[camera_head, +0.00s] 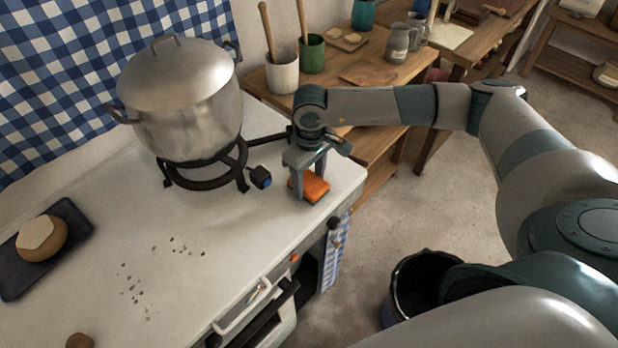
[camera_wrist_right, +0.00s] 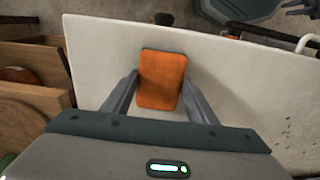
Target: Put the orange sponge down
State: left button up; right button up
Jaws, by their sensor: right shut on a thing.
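The orange sponge (camera_head: 315,187) is at the right end of the white stove top (camera_head: 240,231), near its front corner. My right gripper (camera_head: 309,182) reaches down over it, with its fingers on either side of the sponge. In the right wrist view the sponge (camera_wrist_right: 161,80) lies flat between the two fingertips of my right gripper (camera_wrist_right: 161,92), over the white top. The gripper is shut on it. Whether the sponge's underside touches the top is hard to tell. My left gripper is not in view.
A large lidded metal pot (camera_head: 186,100) stands on a black burner (camera_head: 207,176) left of the gripper. Dark crumbs (camera_head: 140,285) lie on the stove top. A dark board with a round loaf (camera_head: 42,239) is at the left. A wooden side table (camera_head: 384,97) holds cups.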

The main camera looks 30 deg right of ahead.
aim_at(310, 182)
jog(key=shift+f, duration=0.15)
jog(key=o, duration=0.9)
jog(key=shift+r, duration=0.3)
jog(key=shift+s+r+b, duration=0.1)
jog(key=shift+r+b, duration=2.4)
jog(key=shift+r, duration=3.4)
